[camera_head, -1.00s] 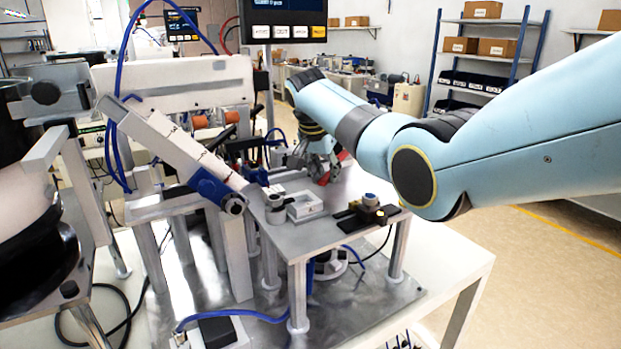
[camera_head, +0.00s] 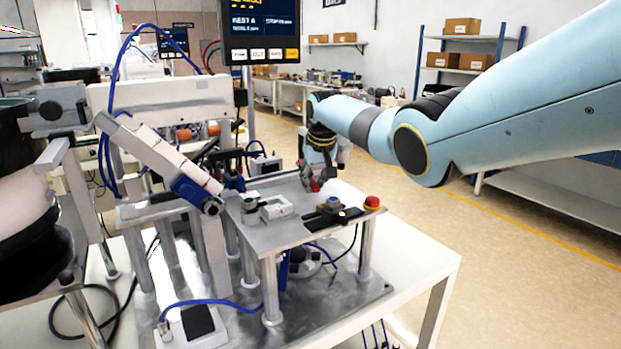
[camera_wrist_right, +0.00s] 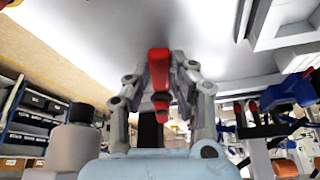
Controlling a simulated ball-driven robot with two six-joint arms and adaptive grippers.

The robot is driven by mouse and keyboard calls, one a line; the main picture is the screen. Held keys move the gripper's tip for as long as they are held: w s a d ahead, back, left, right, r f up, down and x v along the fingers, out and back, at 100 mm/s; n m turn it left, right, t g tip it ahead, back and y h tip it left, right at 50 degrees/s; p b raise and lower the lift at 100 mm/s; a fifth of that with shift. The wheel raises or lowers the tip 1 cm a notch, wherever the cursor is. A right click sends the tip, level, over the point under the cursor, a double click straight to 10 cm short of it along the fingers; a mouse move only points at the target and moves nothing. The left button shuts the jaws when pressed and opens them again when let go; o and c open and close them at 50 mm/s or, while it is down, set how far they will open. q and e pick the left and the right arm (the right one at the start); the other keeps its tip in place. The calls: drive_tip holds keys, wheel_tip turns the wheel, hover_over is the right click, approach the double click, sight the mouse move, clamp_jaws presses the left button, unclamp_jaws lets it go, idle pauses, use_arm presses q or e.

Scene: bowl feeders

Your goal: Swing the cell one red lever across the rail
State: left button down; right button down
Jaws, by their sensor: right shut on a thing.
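The red lever (camera_wrist_right: 158,68) stands between the two fingers of my right gripper (camera_wrist_right: 160,75) in the right wrist view, and the fingers are shut on it. In the head view my right gripper (camera_head: 318,182) is at the far edge of the small metal table (camera_head: 285,232). There only a small bit of red (camera_head: 313,185) shows between the fingers; the rest of the lever is hidden by the gripper. The rail cannot be made out clearly. My left gripper is in neither view.
A red button (camera_head: 372,202) and a black fixture with a knob (camera_head: 333,207) sit on the near right of the table. A white block (camera_head: 276,208) is beside them. The feeder track (camera_head: 160,155) slopes in from the left, and a screen (camera_head: 262,28) hangs behind.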

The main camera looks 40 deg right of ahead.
drive_tip(key=shift+d, duration=0.1)
idle(0.4)
drive_tip(key=c, duration=1.2)
unclamp_jaws()
drive_tip(key=shift+o, duration=0.2)
drive_tip(key=v, duration=1.2)
drive_tip(key=shift+d, duration=0.1)
